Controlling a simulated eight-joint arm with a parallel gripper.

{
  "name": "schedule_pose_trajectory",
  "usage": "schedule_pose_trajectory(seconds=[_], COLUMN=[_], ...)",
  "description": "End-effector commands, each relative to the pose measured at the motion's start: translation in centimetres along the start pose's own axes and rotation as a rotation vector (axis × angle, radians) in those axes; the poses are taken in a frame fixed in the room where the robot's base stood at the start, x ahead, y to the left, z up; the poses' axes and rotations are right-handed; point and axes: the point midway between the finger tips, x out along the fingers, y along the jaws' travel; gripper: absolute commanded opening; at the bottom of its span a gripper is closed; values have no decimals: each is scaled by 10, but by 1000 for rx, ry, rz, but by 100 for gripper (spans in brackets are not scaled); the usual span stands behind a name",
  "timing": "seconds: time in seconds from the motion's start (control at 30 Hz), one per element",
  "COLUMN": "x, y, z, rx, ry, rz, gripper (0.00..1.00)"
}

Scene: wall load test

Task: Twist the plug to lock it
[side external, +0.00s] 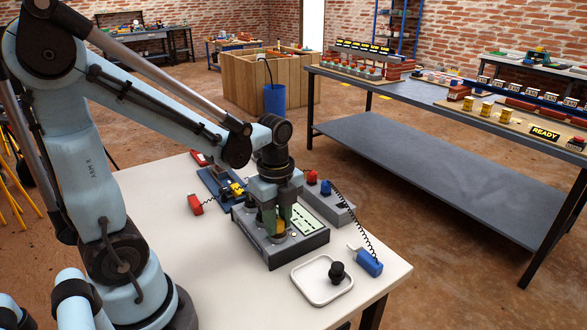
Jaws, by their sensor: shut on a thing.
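My gripper (276,222) points straight down over a grey test box (309,244) on the white table. Its fingers are closed around a small yellow piece (280,226), which appears to be the plug. The plug sits at the top face of the box, upright as far as I can see. The fingers hide most of it, and its seating and turn angle cannot be made out. A green panel (305,218) with pale markings is on the box top, right of the gripper.
A white tray (308,289) and a black knob (337,274) are in front. A blue handset (366,262) on a coiled cord lies at right, below a grey box with red and blue knobs (326,187). The near-left white tabletop (190,270) is clear.

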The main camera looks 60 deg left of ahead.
Motion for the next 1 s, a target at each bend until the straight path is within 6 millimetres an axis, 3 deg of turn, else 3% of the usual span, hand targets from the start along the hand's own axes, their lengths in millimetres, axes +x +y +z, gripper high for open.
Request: schedule_pose_trajectory(seconds=[0.27, 0.53, 0.77, 0.8, 0.9, 1.0], x=[0, 0, 0, 0, 0, 0], y=[0, 0, 0, 0, 0, 0], z=[0, 0, 0, 0, 0, 0], rx=[16, 227, 254, 253, 252, 252], ry=[0, 0, -1, -1, 0, 0], rz=[0, 0, 0, 0, 0, 0], gripper=[0, 0, 0, 30, 42, 42])
